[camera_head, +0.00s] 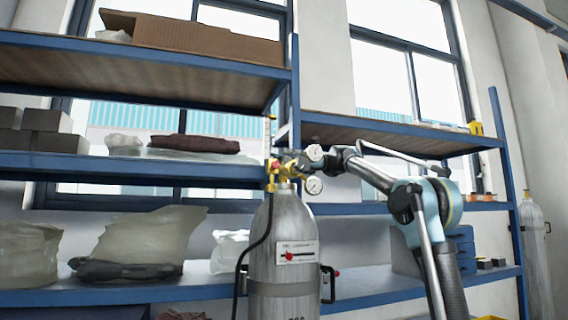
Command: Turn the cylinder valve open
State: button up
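A grey gas cylinder (268,254) stands upright in the middle, in front of the shelving. On its top is a brass valve assembly (278,172) with small red parts and two round gauges, an upper gauge (315,153) and a lower gauge (314,186). My arm comes in from the lower right, and my gripper (330,160) is at the right side of the valve assembly, close to the gauges. Its fingers are small and partly lost among the valve parts. I cannot tell whether they touch the valve or are open or shut.
A black hose (260,240) runs down the cylinder's left side. Blue shelves (130,165) stand close behind, holding bags, boxes and a cardboard box (205,40). A blue case (460,245) is behind my arm. A second cylinder (536,260) stands at far right.

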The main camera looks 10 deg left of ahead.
notch_tip(320, 180, up, 9)
jog(key=shift+w+f, duration=0.1)
jog(key=shift+r, duration=0.5)
dwell(0.4)
jog(key=shift+c, duration=0.6)
